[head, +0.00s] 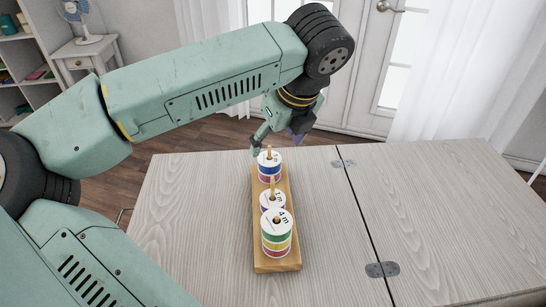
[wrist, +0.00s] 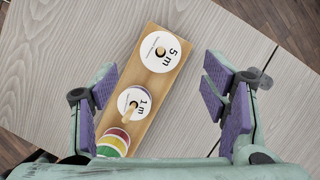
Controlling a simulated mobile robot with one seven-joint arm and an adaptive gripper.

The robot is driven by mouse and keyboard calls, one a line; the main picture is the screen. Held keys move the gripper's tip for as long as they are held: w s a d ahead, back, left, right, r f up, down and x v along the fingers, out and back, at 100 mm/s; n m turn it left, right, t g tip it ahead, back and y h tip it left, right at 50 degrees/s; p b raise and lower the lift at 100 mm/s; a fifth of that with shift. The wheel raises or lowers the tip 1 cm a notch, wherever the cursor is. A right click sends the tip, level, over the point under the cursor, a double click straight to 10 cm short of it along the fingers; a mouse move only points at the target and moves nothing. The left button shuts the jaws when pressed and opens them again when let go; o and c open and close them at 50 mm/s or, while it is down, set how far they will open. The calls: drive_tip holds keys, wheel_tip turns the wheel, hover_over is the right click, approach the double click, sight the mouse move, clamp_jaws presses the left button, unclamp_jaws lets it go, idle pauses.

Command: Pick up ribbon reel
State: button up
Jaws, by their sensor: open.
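Ribbon reels stand on a wooden peg board (head: 277,267). In the head view, the near stack (head: 276,243) has green, yellow and red bands. The middle reel (head: 267,202) is lower and white-topped, with a peg through it. The far stack (head: 269,172) shows blue and purple bands. In the wrist view, a reel marked 5 m (wrist: 172,65) lies at the top, a reel marked 1 m (wrist: 128,108) in the middle, and a coloured stack (wrist: 115,140) at the bottom, partly hidden by my gripper.
The board stands on a pale wooden cabinet top (head: 190,215) with a seam and metal hinges (head: 382,270) to its right. The top beside the board is clear. A small side table (head: 80,62) with a fan (head: 76,14) is at the back left. Glazed doors (head: 355,65) stand behind.

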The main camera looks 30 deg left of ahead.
sight(271, 156)
drive_tip(key=p+x, duration=0.2)
drive_tip(key=x, duration=0.5)
drive_tip(key=shift+w+f, duration=0.1)
drive_tip(key=shift+f, duration=0.15)
drive_tip(key=shift+c, duration=0.4)
drive_tip(key=c, duration=1)
drive_tip(key=shift+c, duration=0.2)
wheel_tip(271, 156, up, 10)
drive_tip(key=shift+r+b, duration=0.1)
drive_tip(key=shift+b, duration=0.9)
